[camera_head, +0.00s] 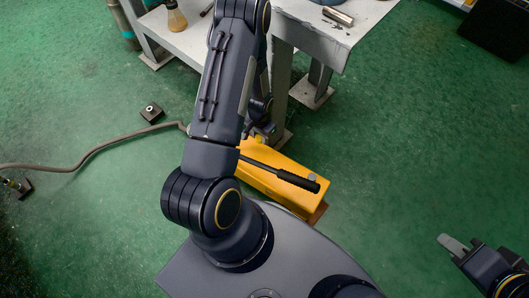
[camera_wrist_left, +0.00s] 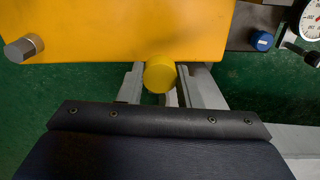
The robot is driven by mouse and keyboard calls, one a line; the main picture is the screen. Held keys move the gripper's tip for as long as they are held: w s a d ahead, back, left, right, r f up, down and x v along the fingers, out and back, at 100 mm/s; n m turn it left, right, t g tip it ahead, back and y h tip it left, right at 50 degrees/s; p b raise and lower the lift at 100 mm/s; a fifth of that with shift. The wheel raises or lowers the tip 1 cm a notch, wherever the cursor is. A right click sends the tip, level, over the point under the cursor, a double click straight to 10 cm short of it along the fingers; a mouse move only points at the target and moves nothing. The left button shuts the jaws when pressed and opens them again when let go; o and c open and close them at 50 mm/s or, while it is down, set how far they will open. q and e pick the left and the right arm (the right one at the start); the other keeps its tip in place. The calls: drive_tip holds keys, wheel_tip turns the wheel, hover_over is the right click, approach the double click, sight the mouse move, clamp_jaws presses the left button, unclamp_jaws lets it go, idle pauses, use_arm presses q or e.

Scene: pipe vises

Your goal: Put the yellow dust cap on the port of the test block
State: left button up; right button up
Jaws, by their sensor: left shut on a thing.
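The yellow dust cap (camera_wrist_left: 160,75) is a round yellow cylinder in the left wrist view. It sits between the grey fingers of my left gripper (camera_wrist_left: 165,88), which is shut on it. Behind it, close to it in the picture, is the lower edge of a yellow pump body (camera_wrist_left: 120,30); I cannot tell whether they touch. My right gripper (camera_head: 458,247) is at the lower right, apart from everything.
The yellow pump (camera_head: 285,180) has a black lever (camera_head: 285,176), a gauge (camera_wrist_left: 312,22) and a blue cap (camera_wrist_left: 262,40). A hose (camera_head: 95,152) crosses the green floor to the left. A workbench (camera_head: 325,40) stands behind.

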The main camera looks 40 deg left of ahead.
sight(260, 152)
use_arm(q)
wheel_tip(260, 152, down, 9)
drive_tip(key=b, duration=0.3)
drive_tip(key=shift+f, duration=0.15)
drive_tip(key=shift+f+b, duration=0.15)
drive_tip(key=shift+b, duration=0.2)
drive_tip(key=o, duration=1)
drive_tip(key=shift+c, duration=0.2)
